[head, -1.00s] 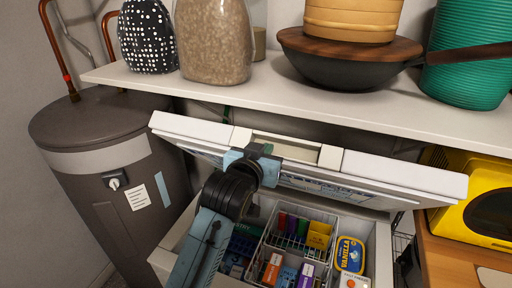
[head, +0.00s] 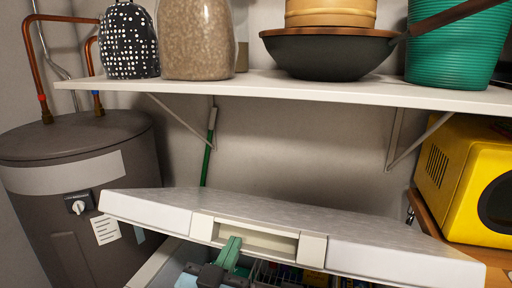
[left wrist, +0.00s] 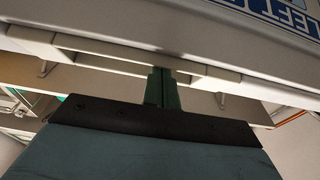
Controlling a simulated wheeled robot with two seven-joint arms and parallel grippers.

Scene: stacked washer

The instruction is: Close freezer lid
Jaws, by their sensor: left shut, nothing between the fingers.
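The white freezer lid (head: 370,247) is partly open in the head view, with its top face and front edge showing. A pale recessed handle (head: 258,237) is in the middle of its front edge. My left gripper (head: 232,248) is shut and empty, its green fingertips at the handle recess. In the left wrist view the fingers (left wrist: 162,86) point up at the handle strip under the lid (left wrist: 190,38); I cannot tell if they touch it. The freezer body's rim (head: 158,266) shows at the lower left, with part of the inside below the lid. My right gripper is out of view.
A white shelf (head: 300,91) on brackets runs above the lid, holding jars, a dark pan (head: 330,55) and a green ribbed container (head: 450,50). A dark tank (head: 75,190) stands left. A yellow appliance (head: 460,180) stands on a wooden top at right.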

